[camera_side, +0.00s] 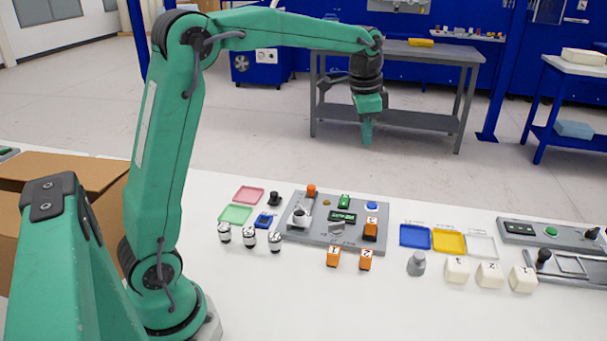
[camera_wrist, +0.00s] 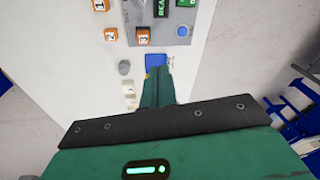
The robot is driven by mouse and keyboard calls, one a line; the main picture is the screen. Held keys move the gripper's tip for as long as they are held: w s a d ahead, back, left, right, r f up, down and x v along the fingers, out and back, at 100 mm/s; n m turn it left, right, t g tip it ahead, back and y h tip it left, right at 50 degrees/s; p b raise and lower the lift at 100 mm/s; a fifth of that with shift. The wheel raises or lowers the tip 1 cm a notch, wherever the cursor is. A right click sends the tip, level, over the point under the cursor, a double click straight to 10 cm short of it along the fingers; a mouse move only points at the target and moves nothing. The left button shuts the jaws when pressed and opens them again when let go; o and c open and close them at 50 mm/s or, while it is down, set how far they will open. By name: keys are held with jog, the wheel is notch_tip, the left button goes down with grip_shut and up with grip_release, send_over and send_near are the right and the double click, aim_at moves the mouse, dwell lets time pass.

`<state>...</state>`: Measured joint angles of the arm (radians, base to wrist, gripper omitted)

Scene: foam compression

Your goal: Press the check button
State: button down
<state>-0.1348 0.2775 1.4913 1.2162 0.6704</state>
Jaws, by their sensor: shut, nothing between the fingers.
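A grey control panel (camera_side: 357,197) lies on the white table. It bears a round blue button (camera_side: 371,206), an orange knob (camera_side: 311,190), a green part (camera_side: 344,201) and a dark display with green text (camera_side: 342,217). The blue button (camera_wrist: 183,31) also shows in the wrist view. I cannot read which control is marked check. An orange numbered cube (camera_side: 370,229) sits on the panel's right part. My gripper (camera_side: 367,133) is shut and empty, pointing down, high above the table and apart from the panel. Its fingers (camera_wrist: 158,75) overlap the blue tray in the wrist view.
Two orange cubes (camera_side: 333,256) (camera_side: 365,260) stand before the panel. Blue (camera_side: 415,237) and yellow (camera_side: 448,240) trays, a grey weight (camera_side: 416,264) and white cubes (camera_side: 457,270) are to its right. Several silver weights (camera_side: 249,237) stand left. Another panel with a green button (camera_side: 551,231) is far right.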

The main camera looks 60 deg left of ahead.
aim_at(372, 205)
jog(key=w+a+f+m+g, duration=0.1)
jog(key=w+a+f+m, duration=0.1)
jog(key=w+a+f, duration=0.3)
jog(key=shift+w+f+m+g, duration=0.4)
jog(key=shift+w+f, duration=1.85)
jog(key=shift+f, duration=0.1)
jog(key=shift+f, duration=0.15)
notch_tip(372, 205, down, 14)
jog(key=shift+r, duration=0.1)
